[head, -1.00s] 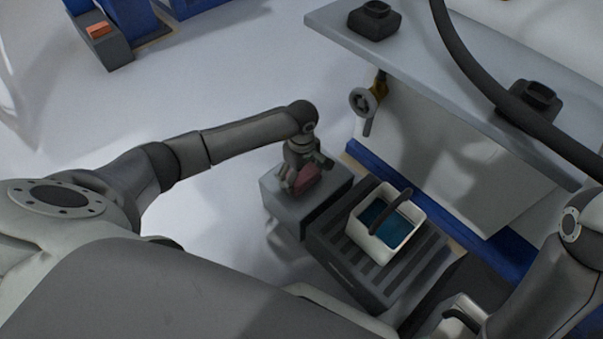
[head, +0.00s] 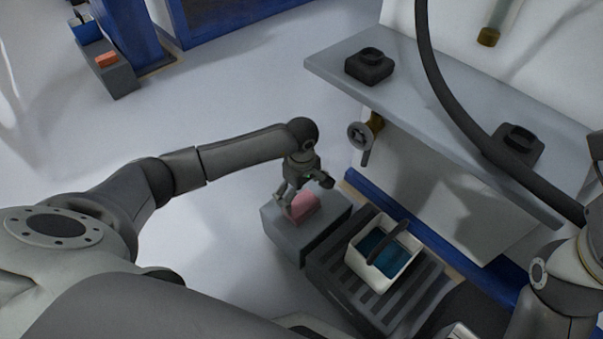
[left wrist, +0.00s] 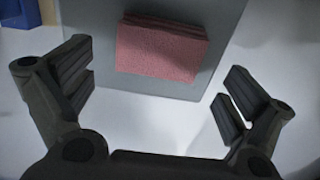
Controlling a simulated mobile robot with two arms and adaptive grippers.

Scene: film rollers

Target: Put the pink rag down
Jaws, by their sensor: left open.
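The pink rag (head: 305,207) is a folded, block-like cloth lying on top of a grey box (head: 291,235). In the left wrist view the rag (left wrist: 160,48) rests on the flat grey top (left wrist: 222,20), beyond the fingertips. My left gripper (head: 297,198) is just above and beside the rag in the head view. In the left wrist view its fingers (left wrist: 155,90) are spread wide with nothing between them, apart from the rag. My right arm shows at the lower right of the head view, but its gripper cannot be made out.
A white bucket (head: 351,260) with blue liquid stands on a dark slatted platform (head: 345,297) right of the grey box. A grey shelf (head: 440,110) with dark fixtures and a valve wheel (head: 360,135) are beyond. Another orange-red rag (head: 106,59) lies far left. Floor left is clear.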

